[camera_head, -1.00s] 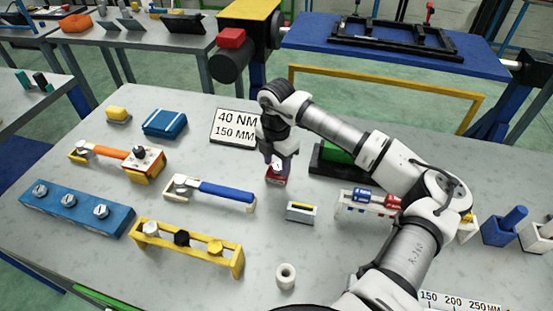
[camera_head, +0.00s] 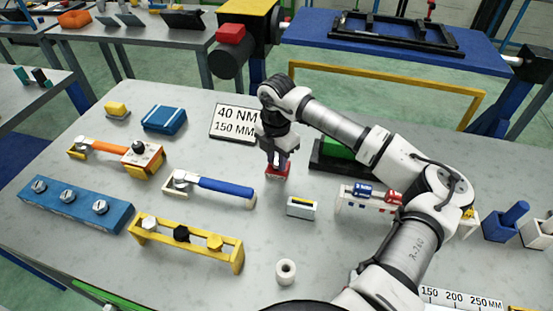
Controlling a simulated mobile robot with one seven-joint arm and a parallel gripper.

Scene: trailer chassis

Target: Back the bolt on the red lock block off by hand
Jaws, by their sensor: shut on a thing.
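The red lock block (camera_head: 277,173) sits on the grey table, right of the blue-handled wrench. My gripper (camera_head: 279,160) points straight down over the block, with its fingertips at the block's top. It is shut on the bolt, which is mostly hidden between the fingers. The block appears to rest flat on the table.
A sign reading 40 NM 150 MM (camera_head: 234,122) lies behind and left. The blue-handled wrench (camera_head: 212,189) is close on the left. A green block in a black holder (camera_head: 338,150) is right, beneath my arm.

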